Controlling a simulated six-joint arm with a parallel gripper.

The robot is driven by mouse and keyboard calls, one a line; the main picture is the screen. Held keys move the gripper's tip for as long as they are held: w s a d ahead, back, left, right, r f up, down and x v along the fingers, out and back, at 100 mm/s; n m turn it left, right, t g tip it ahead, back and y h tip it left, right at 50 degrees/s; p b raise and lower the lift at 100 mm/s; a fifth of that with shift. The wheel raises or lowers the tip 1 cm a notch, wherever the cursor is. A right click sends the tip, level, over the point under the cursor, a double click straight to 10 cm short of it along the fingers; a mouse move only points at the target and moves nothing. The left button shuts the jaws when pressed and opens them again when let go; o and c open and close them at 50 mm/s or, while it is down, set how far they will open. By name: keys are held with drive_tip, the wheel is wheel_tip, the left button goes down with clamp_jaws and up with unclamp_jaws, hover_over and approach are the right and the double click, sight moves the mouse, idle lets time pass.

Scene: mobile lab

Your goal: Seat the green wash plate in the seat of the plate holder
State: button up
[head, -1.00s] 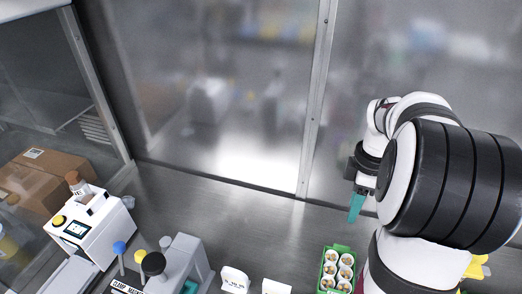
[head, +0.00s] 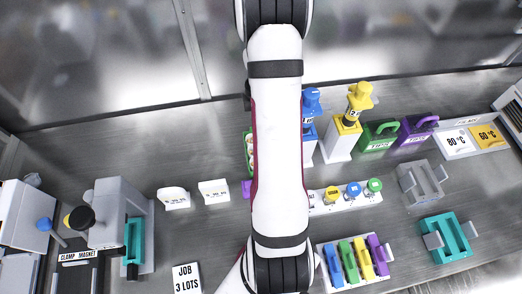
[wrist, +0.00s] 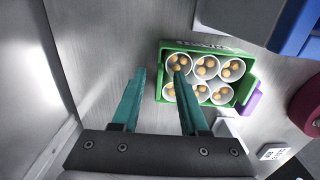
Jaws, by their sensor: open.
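In the wrist view, my gripper (wrist: 160,78) is open, with two teal fingers apart and nothing between them. A green plate (wrist: 166,96) with several round white wells holding orange-brown pieces lies ahead of it, to the right; the right fingertip overlaps its left edge in the picture. I cannot tell the gap in depth. In the head view my arm hides most of this green plate (head: 248,150) and the gripper. A grey block with upright sides (head: 424,184) and a teal block with grey sides (head: 446,238) stand at the right; which is the plate holder is unclear.
A rack of coloured slabs (head: 352,262), a strip with coloured caps (head: 345,197) and blue and yellow bottles (head: 345,135) stand right of my arm. The clamp magnet station (head: 108,215) is at the left. A metal wall lies behind.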

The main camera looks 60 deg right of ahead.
clamp_jaws()
idle(1.4)
